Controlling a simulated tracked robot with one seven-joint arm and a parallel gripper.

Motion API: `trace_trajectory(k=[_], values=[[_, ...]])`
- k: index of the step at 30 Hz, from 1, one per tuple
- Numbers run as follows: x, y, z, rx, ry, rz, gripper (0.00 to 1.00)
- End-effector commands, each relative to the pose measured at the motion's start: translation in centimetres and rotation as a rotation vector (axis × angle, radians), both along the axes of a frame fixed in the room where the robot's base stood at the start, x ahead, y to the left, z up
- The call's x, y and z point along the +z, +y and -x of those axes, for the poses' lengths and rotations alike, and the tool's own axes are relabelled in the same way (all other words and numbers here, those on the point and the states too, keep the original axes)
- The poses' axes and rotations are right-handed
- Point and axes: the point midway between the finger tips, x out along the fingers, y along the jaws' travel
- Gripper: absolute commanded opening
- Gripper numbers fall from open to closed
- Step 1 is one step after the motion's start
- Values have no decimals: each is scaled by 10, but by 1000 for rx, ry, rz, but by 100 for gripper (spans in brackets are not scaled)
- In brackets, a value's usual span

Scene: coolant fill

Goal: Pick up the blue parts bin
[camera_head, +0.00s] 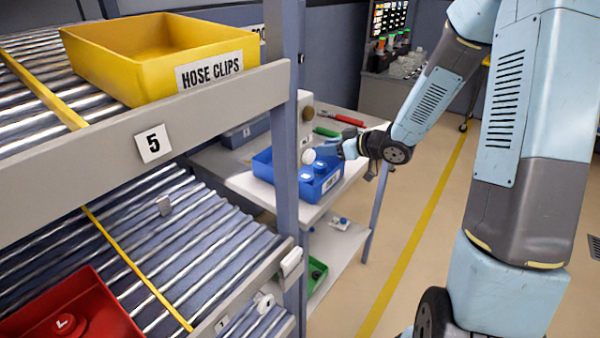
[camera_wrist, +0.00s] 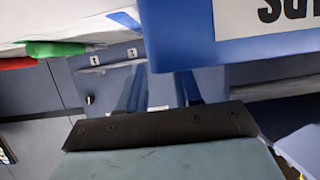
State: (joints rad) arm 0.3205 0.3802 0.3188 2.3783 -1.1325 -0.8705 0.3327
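The blue parts bin (camera_head: 312,190) stands on the white bench behind the rack post and holds blue pieces with round tops. The post hides part of it. A white label is on its near right side. In the wrist view the bin (camera_wrist: 240,50) fills the upper right, with part of a white label with black letters. My gripper (camera_head: 330,150) is at the bin's right rear side, close above its rim. In the wrist view its two fingers (camera_wrist: 158,92) are apart with nothing seen between them. The bin is beside the fingers; I cannot tell whether they touch.
The roller rack carries a yellow bin (camera_head: 150,80) labelled HOSE CLIPS and a red bin (camera_head: 75,315). Red-handled (camera_head: 348,119) and green-handled (camera_head: 326,132) tools lie on the bench (camera_head: 240,182) behind the blue bin. Open floor lies right of the bench.

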Motion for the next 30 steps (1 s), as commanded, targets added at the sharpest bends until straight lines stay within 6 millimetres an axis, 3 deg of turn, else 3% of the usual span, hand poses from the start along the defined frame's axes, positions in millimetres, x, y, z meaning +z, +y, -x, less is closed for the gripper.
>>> trace_trajectory(k=[15,24,30], values=[[-16,41,-27,0,0,-1,34],[-17,43,-29,-2,-1,0,34],[-17,43,-29,-2,0,-1,16]])
